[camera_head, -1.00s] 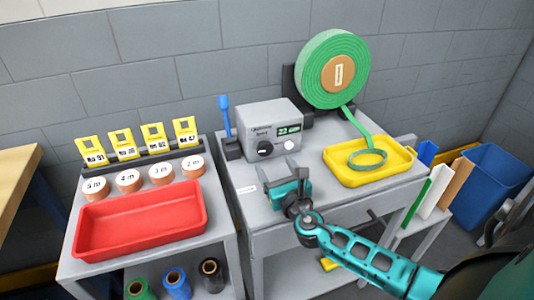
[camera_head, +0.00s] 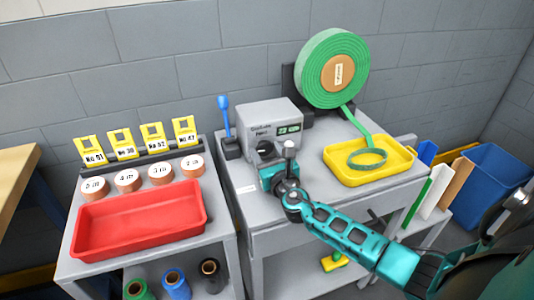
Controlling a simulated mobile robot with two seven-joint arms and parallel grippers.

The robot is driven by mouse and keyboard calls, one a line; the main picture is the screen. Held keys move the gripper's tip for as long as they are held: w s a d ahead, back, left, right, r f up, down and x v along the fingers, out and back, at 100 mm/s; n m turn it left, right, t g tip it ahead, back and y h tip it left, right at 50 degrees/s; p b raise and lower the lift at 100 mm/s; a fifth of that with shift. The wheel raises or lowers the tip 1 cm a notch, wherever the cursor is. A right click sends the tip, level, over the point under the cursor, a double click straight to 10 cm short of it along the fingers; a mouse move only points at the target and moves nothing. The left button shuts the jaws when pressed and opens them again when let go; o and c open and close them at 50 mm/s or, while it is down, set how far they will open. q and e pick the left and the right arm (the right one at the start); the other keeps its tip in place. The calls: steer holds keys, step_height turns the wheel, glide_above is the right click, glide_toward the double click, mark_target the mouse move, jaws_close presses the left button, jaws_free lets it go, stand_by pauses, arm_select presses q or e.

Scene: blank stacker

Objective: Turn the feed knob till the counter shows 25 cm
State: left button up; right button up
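The grey feeder box (camera_head: 268,117) stands on the middle bench. Its small green counter display (camera_head: 289,129) seems to read about 23 cm, but the digits are blurred. My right gripper (camera_head: 277,152) is close in front of the box's face, at the height of the knobs. Its fingers and body cover most of the dark knob and the pale knob. I cannot tell whether the fingers touch either knob or how wide they are apart. A green tape roll (camera_head: 314,61) feeds a strip into a yellow tray (camera_head: 397,166). My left gripper is out of view.
A blue-handled lever (camera_head: 225,115) stands left of the box. A red tray (camera_head: 137,222), pale tape rolls (camera_head: 127,181) and yellow number tags (camera_head: 153,141) are on the left table. A blue bin (camera_head: 492,181) and coloured boards (camera_head: 437,190) are at the right.

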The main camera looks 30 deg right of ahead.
steer(key=c, duration=0.6)
steer(key=shift+f+m+b, duration=0.2)
steer(key=shift+m+b, duration=0.5)
steer(key=shift+m, duration=0.2)
steer(key=shift+c, duration=0.2)
steer(key=shift+m+b, duration=0.3)
steer(key=shift+m, duration=0.4)
steer(key=shift+a+m, duration=0.1)
steer(key=shift+m, duration=0.6)
steer(key=shift+r+m+b, duration=0.15)
steer(key=shift+m+b, duration=0.15)
steer(key=o, duration=1)
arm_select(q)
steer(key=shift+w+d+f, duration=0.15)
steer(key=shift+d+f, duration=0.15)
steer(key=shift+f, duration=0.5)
arm_select(e)
steer(key=shift+o, duration=0.2)
